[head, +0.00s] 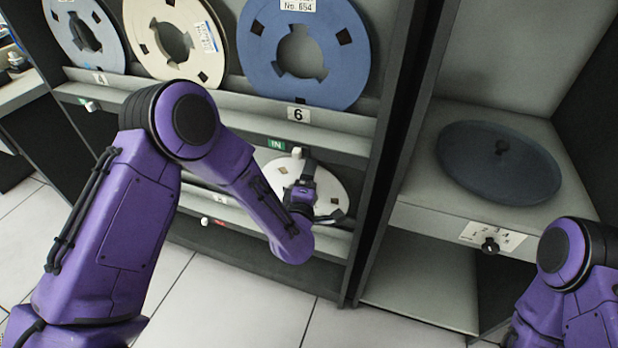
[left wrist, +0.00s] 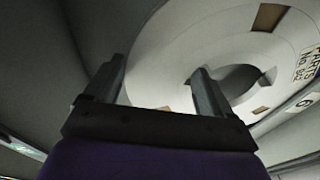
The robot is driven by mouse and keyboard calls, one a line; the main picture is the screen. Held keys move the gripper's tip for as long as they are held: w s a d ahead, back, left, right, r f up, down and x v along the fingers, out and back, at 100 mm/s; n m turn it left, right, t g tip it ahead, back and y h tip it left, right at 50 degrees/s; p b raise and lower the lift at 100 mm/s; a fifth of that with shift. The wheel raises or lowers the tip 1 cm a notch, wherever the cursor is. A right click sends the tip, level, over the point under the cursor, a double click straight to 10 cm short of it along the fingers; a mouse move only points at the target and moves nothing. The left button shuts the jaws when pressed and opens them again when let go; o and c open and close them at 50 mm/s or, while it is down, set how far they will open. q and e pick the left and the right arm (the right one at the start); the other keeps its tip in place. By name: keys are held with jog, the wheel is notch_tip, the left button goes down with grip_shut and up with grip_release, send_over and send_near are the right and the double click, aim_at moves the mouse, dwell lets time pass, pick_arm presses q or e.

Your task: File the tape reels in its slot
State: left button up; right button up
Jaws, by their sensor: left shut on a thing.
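A white tape reel (head: 333,190) stands upright in the lower rack bay, below the number 6 label. It also shows in the left wrist view (left wrist: 180,48), with a printed label and a small 6 tag at its right. My left gripper (head: 303,182) is at this reel, shut on it, with one finger (left wrist: 205,92) by the hub hole. On the upper shelf stand a blue reel (head: 262,60), a cream reel (head: 146,40) and a grey-blue reel (head: 60,30). My right arm shows at the lower right; its gripper is out of view.
A green IN label (head: 276,144) is on the shelf edge above the held reel. A dark upright panel (head: 392,130) divides the rack from a bay with a dark round turntable (head: 470,165) and a numbered knob (head: 490,244). Tiled floor lies below.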

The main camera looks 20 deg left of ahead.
pick_arm(q)
jog(key=shift+f+b, duration=0.55)
jog(key=shift+f, duration=0.1)
jog(key=o, duration=1.9)
jog(key=shift+c, duration=0.8)
jog(key=shift+s, duration=0.1)
jog(key=s, duration=1.2)
jog(key=shift+a, duration=0.2)
